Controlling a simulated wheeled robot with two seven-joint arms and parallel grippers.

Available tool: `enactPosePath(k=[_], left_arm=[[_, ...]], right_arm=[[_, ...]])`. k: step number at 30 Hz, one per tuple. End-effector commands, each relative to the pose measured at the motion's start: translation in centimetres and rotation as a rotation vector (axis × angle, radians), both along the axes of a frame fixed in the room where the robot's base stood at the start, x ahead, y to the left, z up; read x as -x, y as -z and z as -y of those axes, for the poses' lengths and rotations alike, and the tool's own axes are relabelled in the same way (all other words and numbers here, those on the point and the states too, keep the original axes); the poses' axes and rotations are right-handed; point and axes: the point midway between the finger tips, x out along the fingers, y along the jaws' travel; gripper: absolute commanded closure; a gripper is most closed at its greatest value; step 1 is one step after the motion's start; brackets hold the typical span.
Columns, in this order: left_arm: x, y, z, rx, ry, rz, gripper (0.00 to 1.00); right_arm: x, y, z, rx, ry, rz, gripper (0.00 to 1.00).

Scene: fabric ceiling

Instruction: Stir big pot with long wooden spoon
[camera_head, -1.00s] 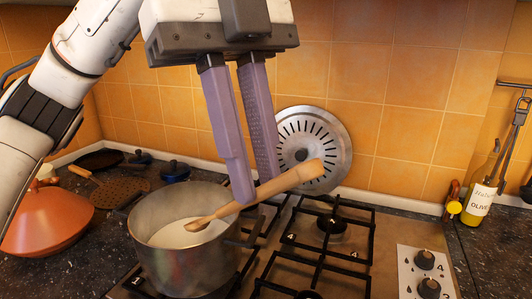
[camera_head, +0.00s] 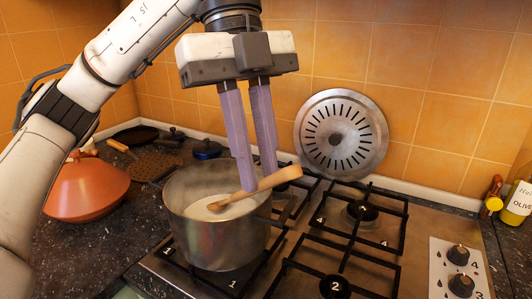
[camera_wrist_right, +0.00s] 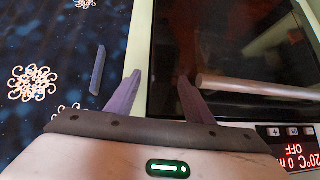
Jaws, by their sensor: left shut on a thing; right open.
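The big pot (camera_head: 215,240) is a steel pot on the left side of the hob in the head view, with pale contents visible inside. The wooden spoon (camera_head: 281,178) lies slanted across the pot's right rim. Its bowl end is over or in the pale contents, and its handle end sticks out to the right and up. My left gripper (camera_head: 256,178) points down with purple fingers shut on the spoon's handle near the pot's right rim. My right gripper (camera_wrist_right: 157,82) shows in the right wrist view, open and empty, with its fingers apart.
A lid (camera_head: 341,136) leans on the tiled wall behind the hob. An orange tagine (camera_head: 84,188) stands left of the pot. Hob grates (camera_head: 340,250) on the right are empty. The right wrist view shows a dark oven door, its handle (camera_wrist_right: 255,86), and a blue snowflake-patterned surface (camera_wrist_right: 50,60).

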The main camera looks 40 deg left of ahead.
Motion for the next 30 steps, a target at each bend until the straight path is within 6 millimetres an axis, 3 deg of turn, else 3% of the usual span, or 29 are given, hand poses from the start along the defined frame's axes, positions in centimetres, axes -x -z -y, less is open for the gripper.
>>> enactPosePath(k=[15,30], left_arm=[[-1.4,3.0,-3.1,0.002,-0.002,-0.001,1.00],[-1.7,3.7,-3.9,0.000,-0.001,0.001,1.00]], right_arm=[[0.0,0.3,0.0,0.000,0.000,-0.001,0.53],[0.0,0.4,0.0,0.000,-0.002,-0.002,0.53]])
